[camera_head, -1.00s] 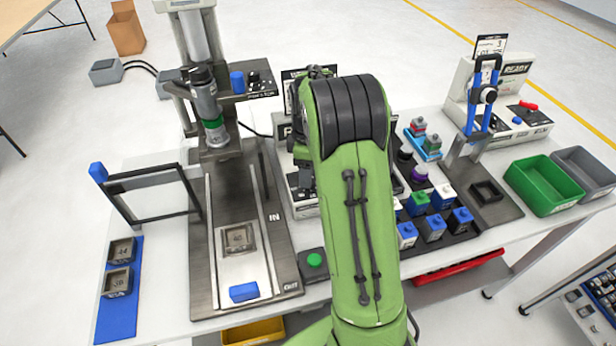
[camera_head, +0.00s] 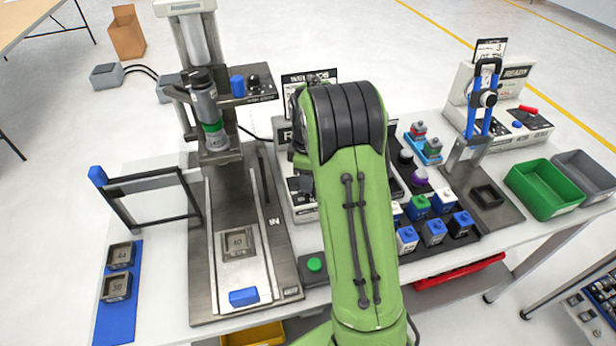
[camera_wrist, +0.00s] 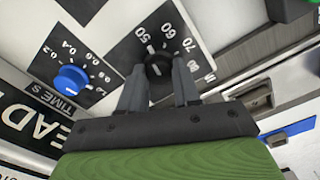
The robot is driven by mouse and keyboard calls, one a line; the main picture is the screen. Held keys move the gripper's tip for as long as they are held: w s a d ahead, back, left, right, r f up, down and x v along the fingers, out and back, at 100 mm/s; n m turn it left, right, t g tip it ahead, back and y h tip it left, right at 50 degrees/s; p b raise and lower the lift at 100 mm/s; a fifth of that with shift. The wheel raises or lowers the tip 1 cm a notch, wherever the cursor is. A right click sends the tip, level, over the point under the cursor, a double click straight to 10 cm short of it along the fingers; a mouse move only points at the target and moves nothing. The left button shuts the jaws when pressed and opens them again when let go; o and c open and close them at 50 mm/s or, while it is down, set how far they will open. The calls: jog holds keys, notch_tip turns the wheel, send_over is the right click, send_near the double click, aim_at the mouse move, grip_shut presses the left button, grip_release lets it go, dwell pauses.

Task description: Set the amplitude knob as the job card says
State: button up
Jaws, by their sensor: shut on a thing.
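The black amplitude knob (camera_wrist: 158,66) sits on a dark dial plate marked 50, 60, 70 and 80 in the wrist view. My gripper (camera_wrist: 160,78) is shut on this knob, one finger on each side. The white mark on the knob is too small to read surely against the scale. In the head view my green arm hides the knob and most of the control box (camera_head: 297,205). The job card (camera_head: 310,78) stands behind the box, partly covered by my arm and too small to read fully.
A blue time knob (camera_wrist: 71,79) with its own scale is beside the held knob. Left stands the welding press with its slide (camera_head: 240,280), and a green button (camera_head: 314,264) is close to my arm. Right are a block tray (camera_head: 465,238) and a green bin (camera_head: 545,188).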

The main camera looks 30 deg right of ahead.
jog(key=m+p, duration=0.1)
jog(key=m, duration=0.2)
jog(key=shift+r+m, duration=0.1)
jog(key=shift+m, duration=0.3)
jog(key=m+p, duration=0.1)
jog(key=m, duration=0.7)
jog(key=shift+m+p, duration=0.45)
jog(key=shift+m, duration=1.45)
jog(key=o, duration=1.1)
jog(key=shift+c, duration=0.2)
